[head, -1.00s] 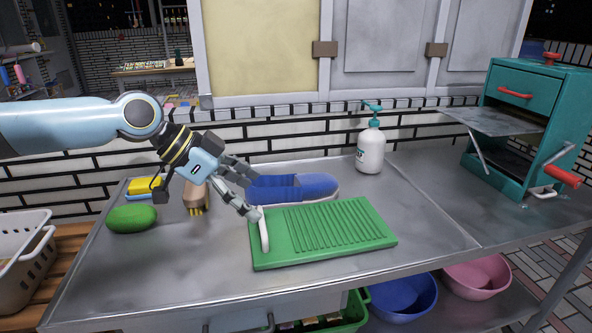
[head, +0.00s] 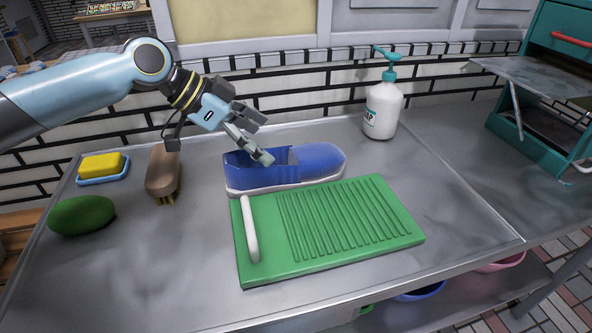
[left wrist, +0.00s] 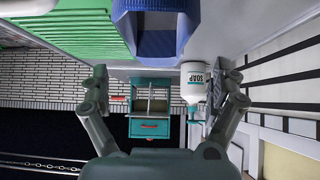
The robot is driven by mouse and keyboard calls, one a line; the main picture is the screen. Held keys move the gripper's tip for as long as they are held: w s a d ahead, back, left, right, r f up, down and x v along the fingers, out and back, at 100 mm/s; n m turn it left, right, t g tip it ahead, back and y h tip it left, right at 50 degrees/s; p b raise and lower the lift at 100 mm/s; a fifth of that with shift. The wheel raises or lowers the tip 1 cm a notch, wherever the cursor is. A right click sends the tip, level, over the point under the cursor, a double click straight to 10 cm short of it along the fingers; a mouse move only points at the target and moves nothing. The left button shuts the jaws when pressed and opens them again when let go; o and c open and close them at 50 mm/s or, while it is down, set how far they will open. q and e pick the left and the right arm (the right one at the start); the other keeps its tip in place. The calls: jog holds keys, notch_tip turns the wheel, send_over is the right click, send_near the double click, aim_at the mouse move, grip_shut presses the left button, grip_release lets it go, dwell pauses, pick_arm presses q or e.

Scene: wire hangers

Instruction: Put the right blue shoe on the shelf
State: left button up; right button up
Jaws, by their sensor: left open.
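One blue shoe (head: 318,160) with a pale sole lies on the metal table behind the green ridged board, toe to the right. My left gripper (head: 263,138) is open and empty, above the shoe's heel end; one finger overlaps the shoe opening in the picture, and I cannot tell whether it touches. In the left wrist view the shoe (left wrist: 155,25) is at the top, beyond the spread fingers (left wrist: 166,76). A lower shelf surface (head: 465,296) shows under the table. My right gripper is out of view.
The green board (head: 345,228) with a white handle lies in front of the shoe. A soap bottle (head: 384,105) stands right of it. A brush (head: 163,172), a yellow sponge (head: 101,165) and a green oval (head: 82,216) lie left. A teal cabinet (head: 553,38) stands at the right.

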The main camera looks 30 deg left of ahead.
aim_at(294, 160)
pick_arm(q)
jog(key=shift+d+b+x, duration=0.2)
jog(key=shift+b+x, duration=0.25)
jog(key=shift+x, duration=2.3)
jog(key=shift+s+r, duration=0.15)
jog(key=c, duration=1.5)
